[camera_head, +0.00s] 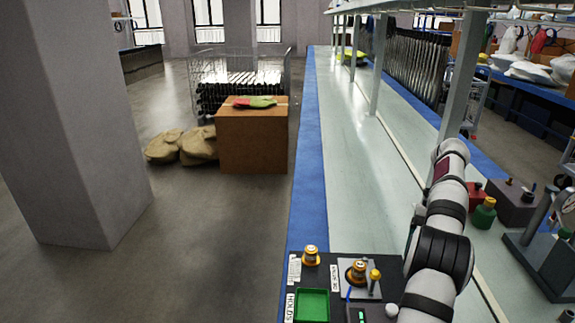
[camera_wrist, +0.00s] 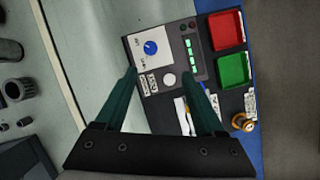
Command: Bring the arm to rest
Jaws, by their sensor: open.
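My arm stands at the right of the head view, over the bench. My gripper shows in the wrist view (camera_wrist: 160,76) with its two dark green fingers apart and nothing between them. It is above the black panel (camera_wrist: 215,100), and how high it is I cannot tell. In the head view the arm mostly hides the gripper.
A green tray (camera_head: 312,305) lies on the panel, beside a red tray (camera_wrist: 226,30). Yellow-topped fittings (camera_head: 310,255) (camera_head: 357,272) stand upright there.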

